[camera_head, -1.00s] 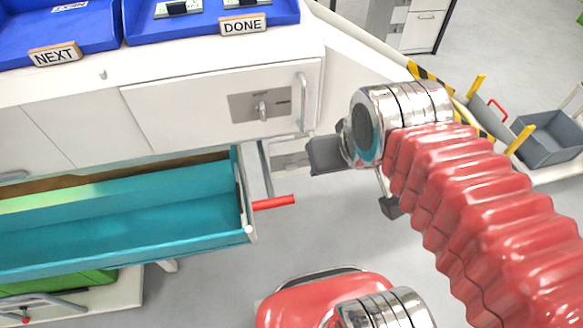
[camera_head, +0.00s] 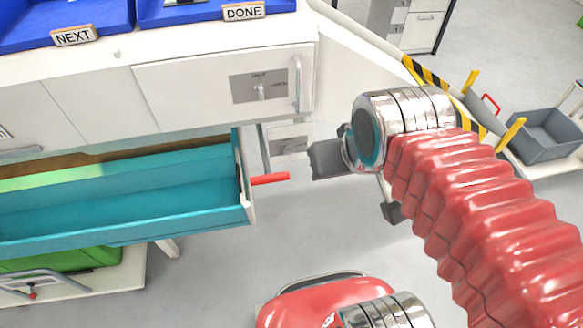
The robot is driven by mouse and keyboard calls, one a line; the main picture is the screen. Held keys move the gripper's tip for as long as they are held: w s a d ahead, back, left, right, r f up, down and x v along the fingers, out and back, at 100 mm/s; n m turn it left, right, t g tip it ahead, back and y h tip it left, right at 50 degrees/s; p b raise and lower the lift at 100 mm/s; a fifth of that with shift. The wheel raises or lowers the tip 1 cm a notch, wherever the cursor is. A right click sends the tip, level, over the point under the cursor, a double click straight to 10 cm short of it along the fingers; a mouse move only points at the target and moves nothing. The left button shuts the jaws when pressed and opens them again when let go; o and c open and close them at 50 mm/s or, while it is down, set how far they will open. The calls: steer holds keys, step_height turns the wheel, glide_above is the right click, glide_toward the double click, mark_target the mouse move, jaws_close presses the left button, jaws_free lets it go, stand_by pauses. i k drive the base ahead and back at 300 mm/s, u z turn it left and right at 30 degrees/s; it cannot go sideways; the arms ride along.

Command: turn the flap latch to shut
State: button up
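The flap latch (camera_head: 261,90) is a small metal knob on a grey plate on the white flap (camera_head: 190,90), under the worktop. The knob looks roughly upright; a short dark mark is on the plate to its right. The flap lies flush with the cabinet front, with a vertical metal handle (camera_head: 297,84) at its right end. My gripper (camera_head: 325,160) is at the end of my red arm, to the right of and below the latch, apart from it. Its fingers are mostly hidden by the wrist, so I cannot see whether they are open.
A teal drawer (camera_head: 120,230) stands pulled out below the flap. A red lever (camera_head: 270,179) sticks out at its right end, left of my gripper. Blue trays marked NEXT (camera_head: 73,36) and DONE (camera_head: 243,11) stand on top. A grey bin (camera_head: 545,135) is at right.

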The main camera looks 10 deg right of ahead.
mark_target(288, 149)
steer(key=k, duration=0.7)
steer(key=u, duration=1.7)
steer(key=i, duration=0.6)
steer(key=z, duration=0.7)
